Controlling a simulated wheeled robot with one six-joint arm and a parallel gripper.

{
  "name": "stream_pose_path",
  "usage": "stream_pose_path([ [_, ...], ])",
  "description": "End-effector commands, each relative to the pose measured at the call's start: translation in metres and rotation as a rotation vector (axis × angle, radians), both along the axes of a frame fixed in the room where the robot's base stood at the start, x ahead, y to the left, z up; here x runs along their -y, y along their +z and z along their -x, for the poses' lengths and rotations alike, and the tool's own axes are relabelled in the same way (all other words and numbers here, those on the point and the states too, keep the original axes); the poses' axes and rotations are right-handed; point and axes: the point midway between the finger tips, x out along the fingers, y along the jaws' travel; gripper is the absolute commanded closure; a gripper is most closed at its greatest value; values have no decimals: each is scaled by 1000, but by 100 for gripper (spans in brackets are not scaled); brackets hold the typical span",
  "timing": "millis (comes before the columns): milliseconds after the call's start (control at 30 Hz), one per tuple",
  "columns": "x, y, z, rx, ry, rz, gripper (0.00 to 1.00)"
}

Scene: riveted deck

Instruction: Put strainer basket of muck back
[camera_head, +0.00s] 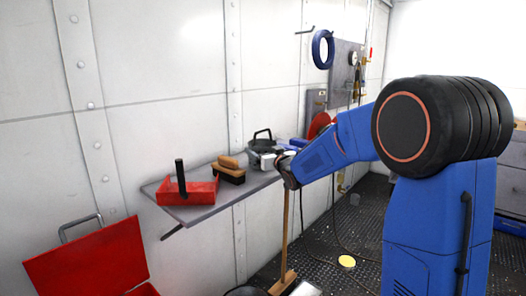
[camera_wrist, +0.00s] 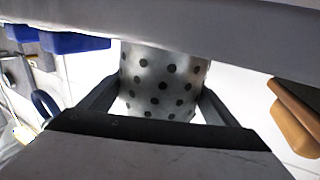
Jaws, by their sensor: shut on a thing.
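The strainer basket (camera_wrist: 163,88) is a silvery perforated cylinder. In the wrist view it sits between the two fingers of my gripper (camera_wrist: 155,105), which is shut on it. What is inside the basket is hidden. In the head view my gripper (camera_head: 287,168) is at the front edge of the grey wall shelf (camera_head: 213,205), towards its right end. The basket is hard to make out there.
A red tray with a black upright handle (camera_head: 187,188) and a wooden brush (camera_head: 229,170) stand on the shelf to the left. Blue bins (camera_wrist: 72,42) show at the wrist view's left. A red toolbox (camera_head: 90,262) is lower left. A broom handle (camera_head: 285,235) stands below my gripper.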

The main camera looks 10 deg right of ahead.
Motion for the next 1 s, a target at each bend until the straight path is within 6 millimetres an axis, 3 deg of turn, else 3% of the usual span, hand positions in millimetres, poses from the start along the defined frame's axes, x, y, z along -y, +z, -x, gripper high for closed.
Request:
stream_pose_path([
  [33,0,-1,0,0,0,0,48],
  [67,0,-2,0,0,0,0,12],
  [100,0,-1,0,0,0,0,3],
  [133,0,-1,0,0,0,0,0],
  [467,1,1,3,-1,-1,-1,0],
  [1000,22,2,89,0,-1,0,0],
])
